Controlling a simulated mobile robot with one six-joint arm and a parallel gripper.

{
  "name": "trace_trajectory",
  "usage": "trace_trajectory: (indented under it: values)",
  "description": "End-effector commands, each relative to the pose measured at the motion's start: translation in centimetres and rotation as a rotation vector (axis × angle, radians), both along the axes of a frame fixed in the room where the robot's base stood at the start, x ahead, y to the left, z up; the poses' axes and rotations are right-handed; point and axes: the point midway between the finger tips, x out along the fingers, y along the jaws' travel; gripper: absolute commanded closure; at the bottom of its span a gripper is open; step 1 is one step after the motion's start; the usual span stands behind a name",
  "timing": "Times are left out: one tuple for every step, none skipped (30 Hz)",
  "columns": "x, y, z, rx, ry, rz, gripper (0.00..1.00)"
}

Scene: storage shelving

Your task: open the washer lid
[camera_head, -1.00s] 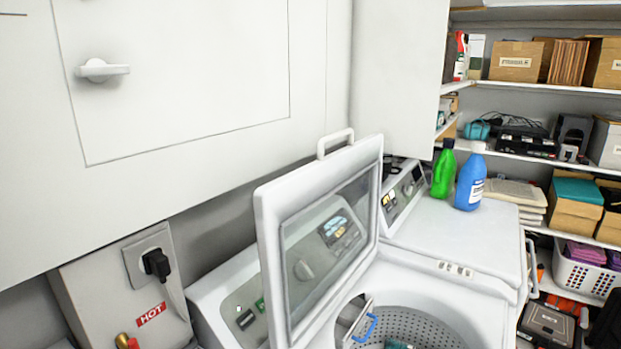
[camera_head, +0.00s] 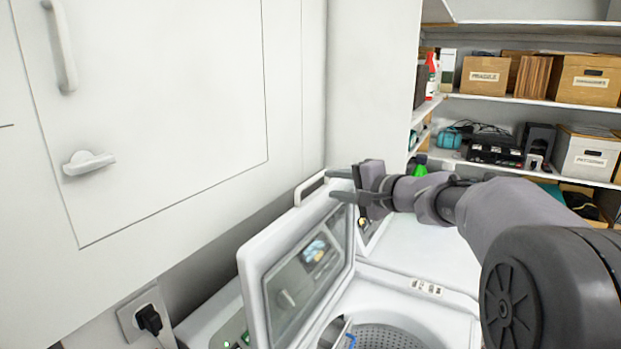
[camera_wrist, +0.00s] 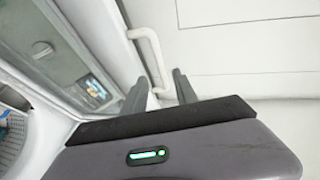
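The washer lid (camera_head: 248,262) stands raised, leaning back, with its glass window facing the tub. Its white bar handle (camera_head: 312,186) is on the top edge. The washer (camera_head: 400,300) is open below, its perforated drum (camera_head: 385,338) partly visible. My gripper (camera_head: 340,185) is at the handle's right end, with its two fingers apart. In the wrist view, the handle (camera_wrist: 149,52) runs down towards the gap between the fingers of my gripper (camera_wrist: 160,88). I cannot tell whether they touch it.
A white wall cabinet (camera_head: 150,120) with a latch stands behind and left of the lid. A plug (camera_head: 149,320) sits in an outlet at lower left. A green bottle (camera_head: 418,167) is partly hidden behind my arm. Shelves with boxes (camera_head: 483,76) fill the right back.

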Motion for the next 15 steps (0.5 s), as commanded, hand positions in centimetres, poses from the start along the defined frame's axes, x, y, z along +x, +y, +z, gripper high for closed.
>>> trace_trajectory:
  values:
    - [1.1, 0.9, -0.3, -0.001, 0.002, 0.004, 0.65]
    - [1.8, 1.3, -0.4, 0.000, 0.001, 0.003, 0.65]
    - [2.6, 1.9, -0.6, 0.001, 0.002, 0.003, 0.65]
    - [3.2, 2.3, -0.9, 0.001, 0.002, 0.003, 0.65]
    - [3.8, 2.6, -1.0, -0.001, 0.002, 0.002, 0.65]
    - [4.5, 3.1, -1.1, -0.001, 0.002, 0.003, 0.65]
    - [4.9, 3.4, -1.3, -0.001, 0.002, 0.003, 0.65]
    - [5.4, 3.7, -1.4, -0.001, 0.002, 0.002, 0.65]
    - [5.9, 4.0, -1.5, 0.000, 0.001, 0.001, 0.65]
    - [6.2, 4.2, -1.6, 0.001, 0.002, 0.002, 0.65]
    - [6.5, 4.4, -1.7, 0.001, 0.002, 0.002, 0.65]
    - [6.8, 4.6, -1.8, 0.000, 0.001, 0.001, 0.65]
    - [7.0, 4.7, -1.8, 0.000, 0.001, 0.001, 0.65]
    - [7.2, 4.8, -1.9, -0.001, 0.002, 0.001, 0.65]
    - [7.3, 4.9, -2.0, -0.001, 0.002, 0.000, 0.65]
